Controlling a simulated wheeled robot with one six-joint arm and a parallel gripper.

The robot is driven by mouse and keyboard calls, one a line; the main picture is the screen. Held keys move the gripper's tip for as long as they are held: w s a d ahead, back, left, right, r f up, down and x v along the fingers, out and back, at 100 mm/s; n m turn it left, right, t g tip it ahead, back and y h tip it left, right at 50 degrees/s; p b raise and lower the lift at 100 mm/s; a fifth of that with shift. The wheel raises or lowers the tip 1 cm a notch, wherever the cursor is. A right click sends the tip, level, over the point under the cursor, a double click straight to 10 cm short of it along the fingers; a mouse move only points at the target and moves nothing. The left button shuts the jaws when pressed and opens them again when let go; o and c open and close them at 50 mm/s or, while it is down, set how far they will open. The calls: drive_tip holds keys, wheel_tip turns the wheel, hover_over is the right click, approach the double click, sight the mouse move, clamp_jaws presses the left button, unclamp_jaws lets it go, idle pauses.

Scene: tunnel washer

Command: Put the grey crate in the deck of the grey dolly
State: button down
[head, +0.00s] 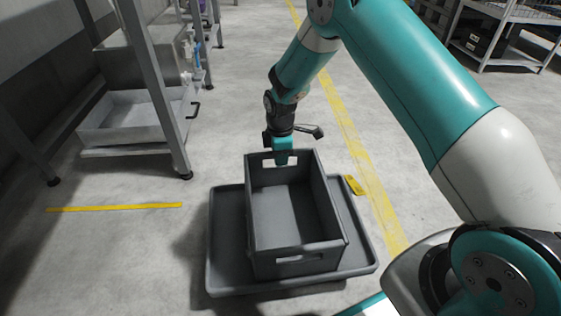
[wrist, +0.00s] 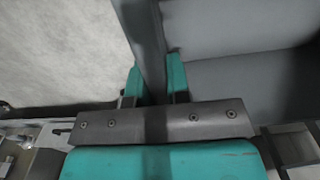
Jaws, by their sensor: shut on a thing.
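The grey crate (head: 296,259) is upright and empty, with a handle slot in its near wall. It stands over the deck of the grey dolly (head: 226,243), within the rim as far as I can see. I cannot tell whether its base touches the deck. My gripper (head: 283,158) is shut on the crate's far wall at the top edge. In the wrist view the teal fingers of my gripper (wrist: 156,88) straddle the wall of the crate (wrist: 225,28). The dolly's wheels are hidden.
A metal rack with a pale tray (head: 128,118) on its low shelf stands at the left. The floor left of the dolly is clear.

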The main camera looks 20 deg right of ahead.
drive_tip(key=shift+f, duration=0.2)
drive_tip(key=c, duration=1.1)
unclamp_jaws()
